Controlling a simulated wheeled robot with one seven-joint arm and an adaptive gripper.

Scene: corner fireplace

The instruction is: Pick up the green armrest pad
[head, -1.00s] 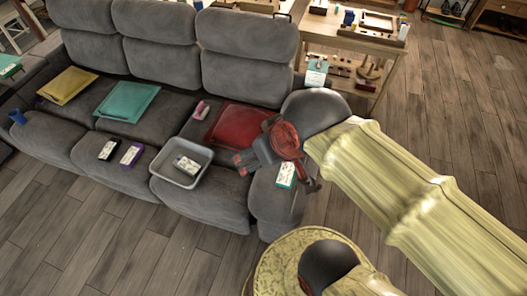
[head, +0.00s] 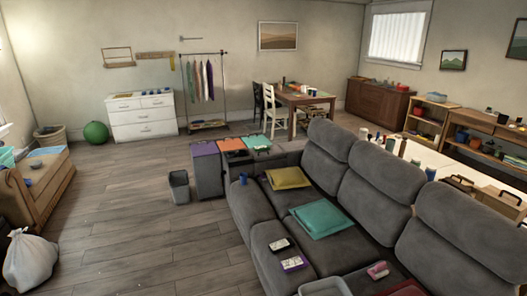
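A green flat pad (head: 255,142) lies on top at the sofa's far left end, beside an orange pad (head: 231,144) and a purple pad (head: 204,148). A small dark item seems to lie on the green pad; it is too small to make out. My gripper and arm are outside this view.
A grey bin (head: 180,187) stands on the floor left of the sofa end. A white bag (head: 30,260) and a brown armchair (head: 45,175) are at the left. The wooden floor (head: 135,215) between them is clear. A dining table (head: 300,97) stands behind.

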